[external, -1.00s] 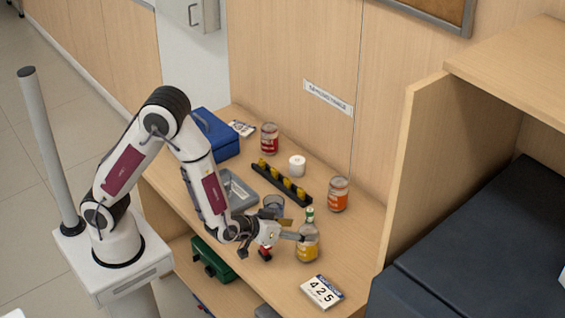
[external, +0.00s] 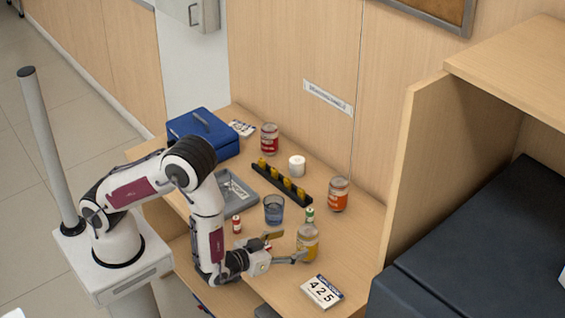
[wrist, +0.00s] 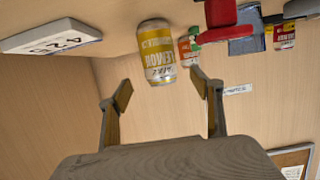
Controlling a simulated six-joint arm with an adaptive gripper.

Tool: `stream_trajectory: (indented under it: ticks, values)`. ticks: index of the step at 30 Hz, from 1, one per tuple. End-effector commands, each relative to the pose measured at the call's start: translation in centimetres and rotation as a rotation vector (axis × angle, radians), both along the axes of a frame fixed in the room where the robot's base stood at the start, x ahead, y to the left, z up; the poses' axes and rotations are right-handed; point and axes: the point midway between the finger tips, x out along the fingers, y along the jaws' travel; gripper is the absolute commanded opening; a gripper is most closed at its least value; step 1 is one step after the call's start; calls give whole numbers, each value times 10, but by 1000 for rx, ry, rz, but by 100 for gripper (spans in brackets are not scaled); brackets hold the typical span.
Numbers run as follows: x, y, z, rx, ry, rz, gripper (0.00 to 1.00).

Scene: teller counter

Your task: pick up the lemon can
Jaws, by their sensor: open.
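The yellow lemon can (external: 307,243) stands upright on the counter near its front right part. In the wrist view the lemon can (wrist: 156,52) appears upside down, ahead of and between the two fingers. My gripper (external: 284,246) is open and low over the counter, just left of the can. Its spread fingers (wrist: 165,92) also show in the wrist view, with nothing held between them. One fingertip looks close to the can's lower side in the external view; I cannot tell whether it touches.
A number card (external: 322,292) lies in front of the can. A small green-topped item (external: 309,214) stands right behind it. An orange-labelled can (external: 338,194), a blue cup (external: 274,209) and a black rack (external: 281,185) are farther back. A wooden partition (external: 420,175) rises at right.

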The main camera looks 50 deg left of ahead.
Motion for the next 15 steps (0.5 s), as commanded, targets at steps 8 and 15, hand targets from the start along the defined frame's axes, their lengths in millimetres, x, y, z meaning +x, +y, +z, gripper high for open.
stream_trajectory:
  ticks: [8, 15]
  values:
    - [11, 0, -4, 0, 1, 2, 65]
    - [24, 0, -7, 0, 1, 1, 65]
